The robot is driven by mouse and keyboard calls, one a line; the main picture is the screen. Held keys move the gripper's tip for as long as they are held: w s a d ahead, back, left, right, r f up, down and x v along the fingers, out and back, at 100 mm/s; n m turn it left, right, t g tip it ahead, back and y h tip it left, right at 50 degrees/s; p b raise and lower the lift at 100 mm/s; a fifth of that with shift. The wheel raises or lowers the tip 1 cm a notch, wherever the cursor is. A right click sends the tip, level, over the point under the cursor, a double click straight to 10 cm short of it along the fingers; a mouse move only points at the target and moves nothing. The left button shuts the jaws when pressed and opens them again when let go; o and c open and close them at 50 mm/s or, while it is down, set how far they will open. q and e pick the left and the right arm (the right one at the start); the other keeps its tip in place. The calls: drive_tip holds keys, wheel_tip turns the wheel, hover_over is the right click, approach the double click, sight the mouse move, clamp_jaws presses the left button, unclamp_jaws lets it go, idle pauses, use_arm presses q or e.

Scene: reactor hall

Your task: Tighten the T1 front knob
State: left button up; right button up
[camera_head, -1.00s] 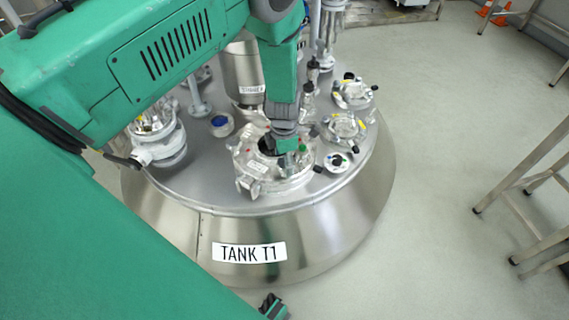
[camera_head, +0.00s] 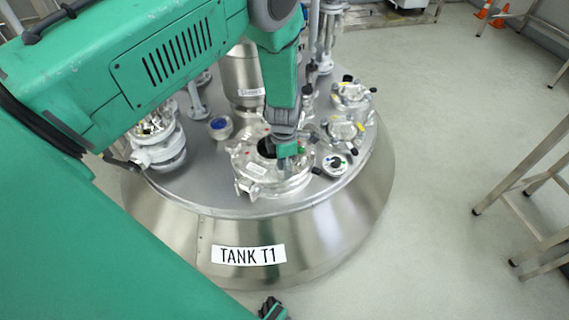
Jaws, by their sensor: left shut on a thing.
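Tank T1 (camera_head: 325,236) is a wide steel vessel with a flat grey lid and a label reading TANK T1. At the front of the lid is a round metal port (camera_head: 268,188) with a dark opening and clamp fittings around its rim. My left gripper (camera_head: 287,156) points down from above at the right side of this opening. It is shut on the T1 front knob, which the fingers mostly hide.
Smaller ports with dark knobs (camera_head: 335,163) stand close on the right. A metal frame (camera_head: 530,190) stands at right, with free floor between.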

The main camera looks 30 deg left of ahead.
use_arm(q)
drive_tip(key=m, duration=0.3)
drive_tip(key=shift+a+m+p, duration=0.1)
drive_tip(key=shift+m+p, duration=0.2)
drive_tip(key=shift+p, duration=0.05)
drive_tip(key=shift+m, duration=1.6)
drive_tip(key=shift+a, duration=0.1)
drive_tip(key=o, duration=1.1)
drive_tip(key=shift+o, duration=0.2)
wheel_tip(320, 180, up, 12)
